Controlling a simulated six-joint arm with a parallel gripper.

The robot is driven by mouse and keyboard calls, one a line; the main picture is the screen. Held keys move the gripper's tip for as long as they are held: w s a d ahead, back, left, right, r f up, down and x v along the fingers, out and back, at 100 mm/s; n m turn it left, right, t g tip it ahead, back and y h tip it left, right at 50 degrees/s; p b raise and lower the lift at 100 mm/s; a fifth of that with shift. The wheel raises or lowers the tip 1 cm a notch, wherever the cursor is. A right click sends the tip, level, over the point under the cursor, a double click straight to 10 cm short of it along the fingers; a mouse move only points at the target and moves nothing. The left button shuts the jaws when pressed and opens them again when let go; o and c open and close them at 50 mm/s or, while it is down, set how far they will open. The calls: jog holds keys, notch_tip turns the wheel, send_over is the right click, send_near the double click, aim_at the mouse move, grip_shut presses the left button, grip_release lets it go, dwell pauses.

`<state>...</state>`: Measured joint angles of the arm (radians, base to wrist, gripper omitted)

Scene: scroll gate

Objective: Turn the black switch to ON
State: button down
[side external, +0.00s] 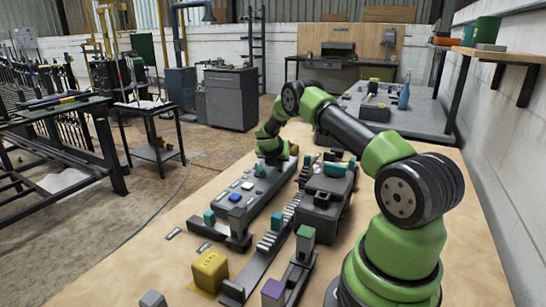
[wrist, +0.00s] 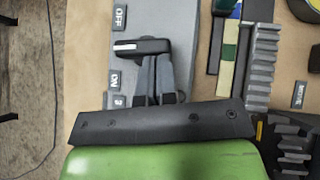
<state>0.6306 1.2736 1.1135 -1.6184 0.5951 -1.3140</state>
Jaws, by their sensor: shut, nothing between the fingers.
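The black switch (wrist: 140,47) sits on the grey panel (wrist: 183,20) in the wrist view. A white mark on its lever points left, between the OFF label (wrist: 119,17) above and the ON label (wrist: 114,80) below. My gripper (wrist: 152,60) is shut and empty, with its fingertips right at the lower edge of the switch. I cannot tell whether they touch it. In the side view my gripper (side external: 272,163) is low at the far end of the panel (side external: 262,190), and the switch cannot be made out there.
A toothed grey rack (wrist: 262,65) and coloured strips lie right of the panel. In the side view, a yellow block (side external: 210,270), a purple block (side external: 273,290) and a dark carriage (side external: 325,200) stand on the wooden table (side external: 130,275). The table's near left part is mostly clear.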

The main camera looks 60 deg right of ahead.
jog(key=shift+s+d+n, duration=0.1)
jog(key=shift+s+n, duration=0.05)
jog(key=shift+n, duration=0.15)
jog(key=shift+s+d, duration=0.3)
jog(key=shift+d, duration=0.15)
jog(key=shift+s+d, duration=0.15)
jog(key=shift+d, duration=0.2)
dwell(0.4)
jog(key=s+a+r+m+y, duration=0.1)
jog(key=s+a+r+m, duration=0.4)
jog(key=a+r, duration=0.45)
jog(key=s+a+r+m, duration=0.3)
jog(key=a+r+m, duration=0.45)
jog(key=r, duration=0.35)
jog(key=s+a+r+m+t+y, duration=0.2)
jog(key=s+a+m+y, duration=0.3)
jog(key=a, duration=0.7)
jog(key=s+a+r+m+t+y, duration=0.2)
jog(key=s+a+m+y, duration=0.3)
jog(key=a, duration=0.7)
jog(key=s+m+t, duration=0.1)
jog(key=s+m, duration=0.1)
jog(key=shift+s+r+m, duration=0.15)
jog(key=shift+r+m, duration=0.1)
jog(key=shift+m, duration=0.1)
